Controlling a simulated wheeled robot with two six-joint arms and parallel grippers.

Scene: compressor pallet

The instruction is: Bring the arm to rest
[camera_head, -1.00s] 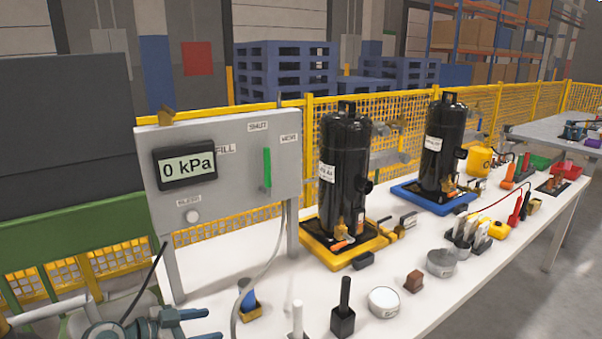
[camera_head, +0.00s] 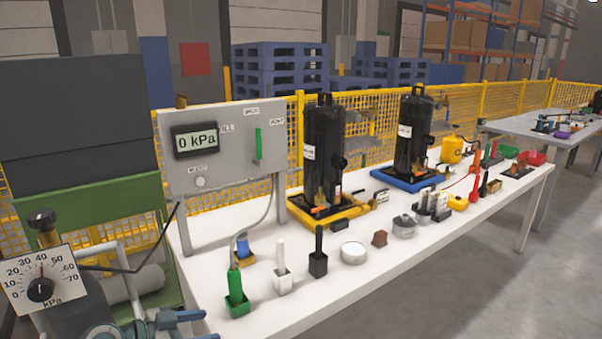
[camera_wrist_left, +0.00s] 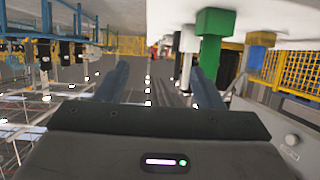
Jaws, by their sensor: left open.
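My left gripper (camera_head: 197,326) is at the bottom left of the head view, in front of the white table's near end. In the left wrist view its two blue-grey fingers (camera_wrist_left: 160,82) stand apart with nothing between them. The wrist picture appears upside down, with a green holder (camera_wrist_left: 215,22) beyond the fingers to the right. My right gripper does not show.
The white table (camera_head: 330,290) carries a grey panel (camera_head: 235,165) reading 0 kPa, two black tanks (camera_head: 323,150) (camera_head: 414,130) and several holders, including a green one (camera_head: 236,300). A dial gauge (camera_head: 42,278) stands at left. Floor at right (camera_head: 540,290) is clear.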

